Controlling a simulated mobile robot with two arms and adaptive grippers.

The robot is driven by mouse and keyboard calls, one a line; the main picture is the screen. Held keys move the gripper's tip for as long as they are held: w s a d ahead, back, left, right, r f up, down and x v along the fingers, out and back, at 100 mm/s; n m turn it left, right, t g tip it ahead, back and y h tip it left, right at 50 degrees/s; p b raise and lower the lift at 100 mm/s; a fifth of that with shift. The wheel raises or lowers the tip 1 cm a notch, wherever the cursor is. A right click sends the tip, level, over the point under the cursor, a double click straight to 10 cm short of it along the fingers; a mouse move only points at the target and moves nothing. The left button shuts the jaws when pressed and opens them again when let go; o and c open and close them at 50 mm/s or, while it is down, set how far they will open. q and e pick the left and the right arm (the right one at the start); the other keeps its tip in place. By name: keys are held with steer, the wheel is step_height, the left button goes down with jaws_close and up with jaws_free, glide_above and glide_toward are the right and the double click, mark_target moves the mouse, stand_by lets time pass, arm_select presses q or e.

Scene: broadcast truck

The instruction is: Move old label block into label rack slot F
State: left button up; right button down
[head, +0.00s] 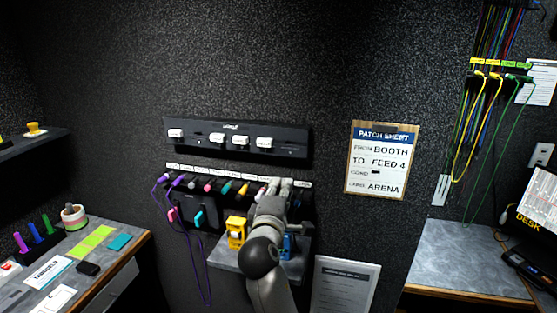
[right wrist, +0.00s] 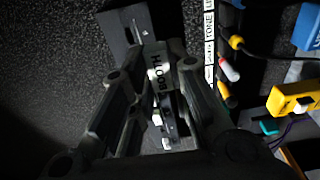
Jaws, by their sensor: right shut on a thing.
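The label rack (head: 300,140) is a dark bar on the wall in the head view, with several white label blocks (head: 217,138) in it. My right gripper (head: 278,186) is below the right part of the rack, in front of the patch panel. In the right wrist view its fingers (right wrist: 160,75) are shut on a white label block reading BOOTH (right wrist: 160,72). The rack (right wrist: 118,28) shows behind the fingers there, partly hidden by them. The head view hides the held block behind the wrist. The rack's slot letters are too small to read. My left gripper is not in view.
Patch plugs with coloured ends (head: 207,186) hang under a white label strip (head: 185,168). A small grey shelf (head: 228,262) holds a yellow device (head: 236,232) and a blue one (head: 287,246). A patch sheet (head: 382,160) hangs at right. Wall around the rack is clear.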

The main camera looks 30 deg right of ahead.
steer(key=w+d+r+m+g+h, duration=0.1)
steer(key=w+r, duration=0.2)
steer(key=r, duration=0.2)
steer(key=shift+w+d+r+p, duration=0.15)
steer(key=shift+d+r+p, duration=0.1)
steer(key=shift+d+p, duration=0.1)
steer(key=shift+p+x, duration=0.5)
steer(key=shift+x, duration=2.25)
steer(key=shift+w, duration=0.1)
steer(key=shift+p, duration=0.6)
steer(key=shift+x, duration=1.9)
